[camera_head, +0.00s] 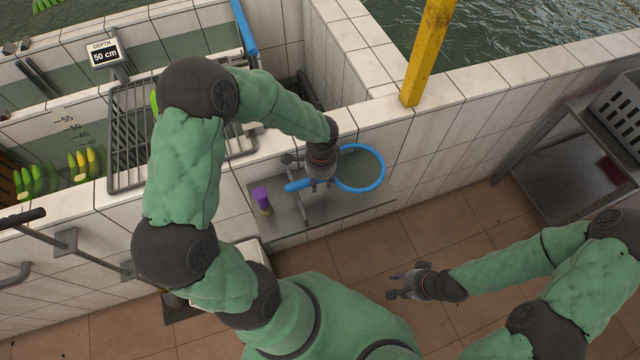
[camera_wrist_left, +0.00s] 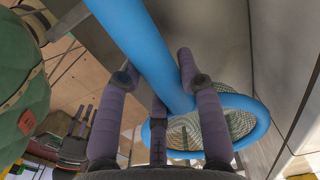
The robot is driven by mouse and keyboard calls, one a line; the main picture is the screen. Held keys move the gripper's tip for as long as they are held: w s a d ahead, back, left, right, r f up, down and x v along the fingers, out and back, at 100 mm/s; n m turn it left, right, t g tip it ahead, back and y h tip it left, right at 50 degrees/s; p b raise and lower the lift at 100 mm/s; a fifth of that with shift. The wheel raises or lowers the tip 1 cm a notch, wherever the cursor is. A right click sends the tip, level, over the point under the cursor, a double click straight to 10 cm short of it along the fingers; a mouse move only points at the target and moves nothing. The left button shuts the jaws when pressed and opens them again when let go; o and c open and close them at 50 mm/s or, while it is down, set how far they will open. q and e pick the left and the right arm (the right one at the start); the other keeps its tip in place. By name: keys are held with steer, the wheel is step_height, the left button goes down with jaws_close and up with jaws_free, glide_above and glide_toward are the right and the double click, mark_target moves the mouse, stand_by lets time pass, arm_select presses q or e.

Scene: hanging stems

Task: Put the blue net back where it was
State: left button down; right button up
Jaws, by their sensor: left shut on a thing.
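The blue net (camera_head: 381,170) has a round blue hoop with pale mesh and a blue handle (camera_head: 295,186). It is at the metal shelf (camera_head: 283,218) along the tiled wall; I cannot tell whether it touches the shelf. My left gripper (camera_head: 316,181) is shut on the handle. In the left wrist view the handle (camera_wrist_left: 150,50) passes between the fingers of my left gripper (camera_wrist_left: 157,70), with the hoop (camera_wrist_left: 245,103) beyond them. My right gripper (camera_head: 405,284) is open and empty above the floor, away from the net.
A purple-capped container (camera_head: 261,197) stands on the shelf, left of the net handle. A metal rack (camera_head: 128,140) hangs over the tank at left. A yellow post (camera_head: 428,52) rises from the wall. A metal cart (camera_head: 570,160) stands at right. The tiled floor between is clear.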

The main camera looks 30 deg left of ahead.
arm_select(q)
steer(key=shift+f, duration=0.85)
steer(key=shift+f+b, duration=0.2)
steer(key=shift+b, duration=0.1)
steer(key=c, duration=0.8)
jaws_free()
steer(key=shift+r, duration=0.15)
steer(key=shift+r+p, duration=0.3)
step_height(320, 180, up, 12)
steer(key=p, duration=0.3)
steer(key=shift+d+f, duration=0.15)
steer(key=shift+f, duration=0.1)
